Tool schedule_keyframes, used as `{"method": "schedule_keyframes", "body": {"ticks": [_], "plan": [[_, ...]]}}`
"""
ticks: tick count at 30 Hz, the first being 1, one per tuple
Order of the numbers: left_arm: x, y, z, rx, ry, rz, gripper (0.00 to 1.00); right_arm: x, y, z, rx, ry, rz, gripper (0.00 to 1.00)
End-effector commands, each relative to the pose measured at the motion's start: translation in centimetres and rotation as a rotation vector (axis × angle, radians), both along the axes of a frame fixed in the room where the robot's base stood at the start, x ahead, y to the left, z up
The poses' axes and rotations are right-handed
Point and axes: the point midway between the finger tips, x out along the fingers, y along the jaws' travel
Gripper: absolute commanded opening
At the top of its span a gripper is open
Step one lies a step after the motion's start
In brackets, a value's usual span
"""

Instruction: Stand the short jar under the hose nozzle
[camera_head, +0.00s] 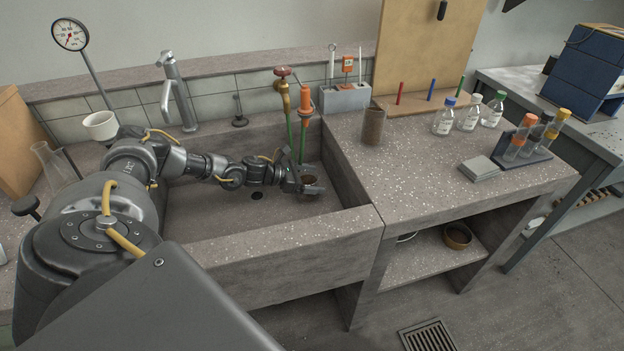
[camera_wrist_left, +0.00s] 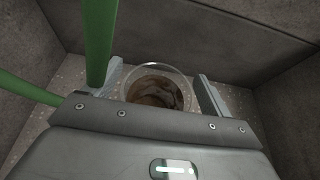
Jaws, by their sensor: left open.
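The short jar (camera_head: 311,182) is a small round container with a brownish inside, standing on the sink floor toward the right end. In the left wrist view the jar (camera_wrist_left: 157,84) shows its clear round rim, upright between my fingers. My left gripper (camera_head: 304,188) is open around it; gaps show beside the jar in the wrist view (camera_wrist_left: 158,92). The green hose (camera_head: 302,150) hangs down close behind the jar. In the wrist view a green hose (camera_wrist_left: 98,40) passes beside the left finger. I cannot make out the nozzle's end. My right gripper is out of view.
The sink's front wall (camera_head: 290,245) and right wall (camera_head: 345,165) enclose the space. A brass tap with a red handle (camera_head: 283,85) stands behind. A taller brown jar (camera_head: 373,127) and several bottles (camera_head: 468,114) stand on the right counter. The left sink floor is clear.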

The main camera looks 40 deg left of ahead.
Motion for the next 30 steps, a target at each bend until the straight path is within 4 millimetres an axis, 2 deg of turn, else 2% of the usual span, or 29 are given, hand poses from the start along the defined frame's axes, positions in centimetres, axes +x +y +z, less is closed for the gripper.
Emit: {"method": "schedule_keyframes", "body": {"ticks": [6, 9, 21, 30], "plan": [[0.0, 0.0, 0.5, 0.000, -0.001, 0.000, 0.84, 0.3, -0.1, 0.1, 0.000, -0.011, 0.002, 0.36], [-1.3, 1.0, 0.9, 0.001, 0.001, 0.003, 0.84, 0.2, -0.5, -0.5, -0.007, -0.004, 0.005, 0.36], [-7.5, 5.1, 4.0, 0.002, 0.000, 0.001, 0.84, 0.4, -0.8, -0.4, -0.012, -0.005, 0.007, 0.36], [-9.1, 6.3, 4.9, 0.000, 0.000, -0.001, 0.84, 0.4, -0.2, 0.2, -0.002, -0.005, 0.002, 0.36]]}}
